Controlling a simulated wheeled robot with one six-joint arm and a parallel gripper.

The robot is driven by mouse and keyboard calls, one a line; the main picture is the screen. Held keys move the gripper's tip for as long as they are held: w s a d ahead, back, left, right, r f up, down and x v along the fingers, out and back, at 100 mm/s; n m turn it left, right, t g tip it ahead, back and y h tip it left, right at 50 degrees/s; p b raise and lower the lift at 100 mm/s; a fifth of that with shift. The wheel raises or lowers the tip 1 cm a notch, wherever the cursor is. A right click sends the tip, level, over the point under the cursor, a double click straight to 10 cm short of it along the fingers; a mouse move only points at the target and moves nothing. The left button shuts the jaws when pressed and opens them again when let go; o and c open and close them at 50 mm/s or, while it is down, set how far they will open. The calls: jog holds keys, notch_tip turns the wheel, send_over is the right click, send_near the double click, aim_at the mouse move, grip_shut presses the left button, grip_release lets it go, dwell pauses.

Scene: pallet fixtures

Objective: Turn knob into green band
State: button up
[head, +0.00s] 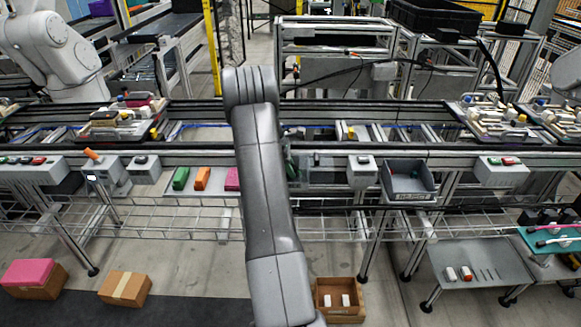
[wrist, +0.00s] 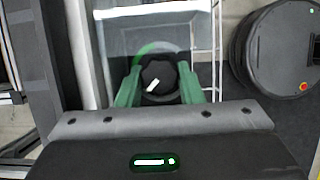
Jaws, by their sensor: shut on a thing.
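The black knob (wrist: 160,73) shows in the wrist view, with a short white mark on its face slanting between lower left and upper right. A green band (wrist: 152,46) curves over the knob's upper side on a pale, glassy panel (wrist: 192,40). The white mark lies low on the knob's face, away from the visible arc. My gripper (wrist: 160,80) has green fingers on the knob's left and right sides, shut on it. In the head view my grey arm hides the knob and most of the gripper.
A grey bin (head: 409,181) and a small control box (head: 362,170) stand to the right of my arm. Green (head: 181,178) and orange (head: 202,178) blocks lie to the left. In the wrist view, a round black part (wrist: 270,50) is at right.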

jog(key=o, duration=0.7)
jog(key=b+v, duration=0.1)
jog(key=v, duration=1.3)
jog(key=shift+f, duration=0.1)
